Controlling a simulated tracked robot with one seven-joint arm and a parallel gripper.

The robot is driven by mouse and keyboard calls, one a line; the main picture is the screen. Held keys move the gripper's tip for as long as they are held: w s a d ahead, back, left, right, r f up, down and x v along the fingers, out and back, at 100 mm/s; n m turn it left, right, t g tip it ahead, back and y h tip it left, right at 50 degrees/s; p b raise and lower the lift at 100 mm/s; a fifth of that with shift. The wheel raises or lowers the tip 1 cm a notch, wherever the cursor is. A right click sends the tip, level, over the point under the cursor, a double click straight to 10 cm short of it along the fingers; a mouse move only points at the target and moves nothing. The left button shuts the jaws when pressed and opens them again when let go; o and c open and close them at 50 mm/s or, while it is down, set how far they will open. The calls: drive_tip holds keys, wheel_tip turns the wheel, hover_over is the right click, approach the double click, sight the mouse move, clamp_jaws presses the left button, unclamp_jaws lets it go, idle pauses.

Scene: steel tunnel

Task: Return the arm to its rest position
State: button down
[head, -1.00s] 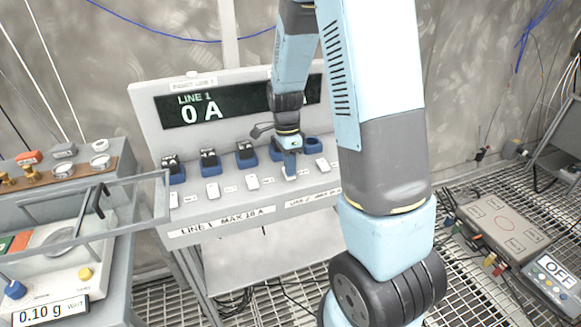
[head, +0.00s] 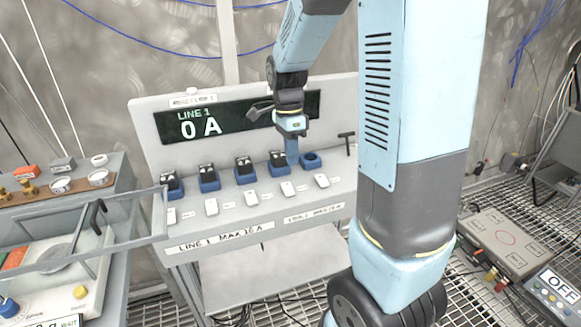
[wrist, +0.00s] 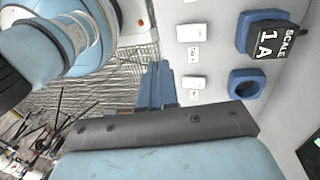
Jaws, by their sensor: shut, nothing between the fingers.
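My arm, light blue and grey, reaches over the white console (head: 150,150) in the head view. My gripper (head: 292,163) points down in front of the row of blue sockets, with its blue fingers shut and empty. In the wrist view the fingers (wrist: 158,85) sit together, with white switches and the blue sockets to their right. The thick part of my arm hides the console's right end in the head view. Whether the fingertips touch the console is hard to tell, but they appear clear of it.
Several blue sockets hold black plugs; the rightmost blue socket (head: 311,160) is empty. The display (head: 200,125) reads LINE 1, 0 A. A scale (head: 40,262) in a frame stands at left. A grey box (head: 505,240) and OFF meter (head: 555,290) lie at right on the grating.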

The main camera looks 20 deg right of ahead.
drive_tip(key=s+r+n+t, duration=0.7)
drive_tip(key=s+r+n, duration=0.9)
drive_tip(key=s+n, duration=0.1)
drive_tip(key=shift+s+a+n+t, duration=0.25)
drive_tip(key=shift+a+n+t, duration=0.05)
drive_tip(key=shift+n, duration=0.2)
